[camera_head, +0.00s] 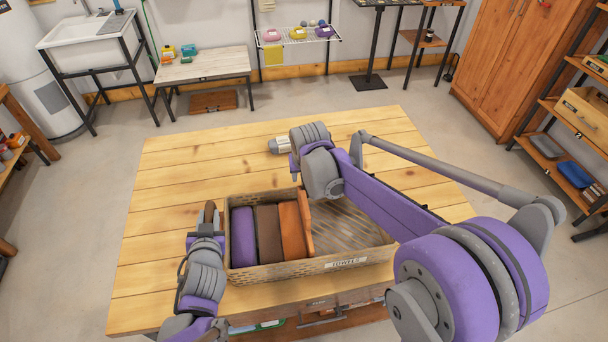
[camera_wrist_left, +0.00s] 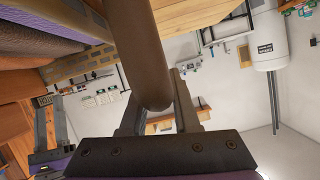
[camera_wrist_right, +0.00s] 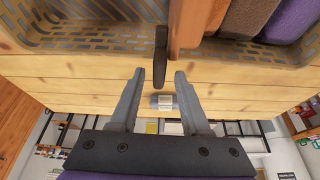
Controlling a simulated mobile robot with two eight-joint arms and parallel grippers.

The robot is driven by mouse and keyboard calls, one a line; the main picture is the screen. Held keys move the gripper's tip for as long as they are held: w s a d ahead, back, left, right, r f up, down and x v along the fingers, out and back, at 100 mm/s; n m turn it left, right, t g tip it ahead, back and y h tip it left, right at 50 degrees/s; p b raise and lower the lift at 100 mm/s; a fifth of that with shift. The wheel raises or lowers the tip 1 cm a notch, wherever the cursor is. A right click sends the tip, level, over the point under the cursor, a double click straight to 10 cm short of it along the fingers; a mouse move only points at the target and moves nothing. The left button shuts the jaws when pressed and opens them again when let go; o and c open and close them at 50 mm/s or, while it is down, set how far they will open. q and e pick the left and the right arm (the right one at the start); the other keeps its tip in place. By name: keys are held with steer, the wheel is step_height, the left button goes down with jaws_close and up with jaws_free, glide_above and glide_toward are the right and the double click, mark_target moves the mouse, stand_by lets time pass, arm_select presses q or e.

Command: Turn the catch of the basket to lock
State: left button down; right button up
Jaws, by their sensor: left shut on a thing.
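The tan woven basket (camera_head: 300,268), labelled TOWELS, stands on the wooden table. It holds rolled towels in purple (camera_head: 243,238), brown (camera_head: 268,234) and orange (camera_head: 291,231), with a wooden divider (camera_head: 306,222) beside them. My left gripper (camera_head: 207,232) is shut on a brown handle-like bar at the basket's left end; the bar (camera_wrist_left: 145,50) fills the left wrist view between the fingers. In the right wrist view a dark catch (camera_wrist_right: 160,57) stands at the basket rim by the divider's end. My right gripper (camera_wrist_right: 160,98) is open, its fingertips just short of the catch on either side.
A small pale cylinder (camera_head: 279,145) lies on the table (camera_head: 190,150) behind the basket. The basket's right compartment (camera_head: 345,225) is empty. The table's back left is clear. A shelf (camera_head: 560,145) and a wooden cabinet (camera_head: 515,50) stand at the right.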

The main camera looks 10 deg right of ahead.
steer(key=v, duration=1.2)
stand_by(0.5)
arm_select(q)
steer(key=c, duration=0.6)
jaws_free()
steer(key=shift+o, duration=0.2)
steer(key=v, duration=1.2)
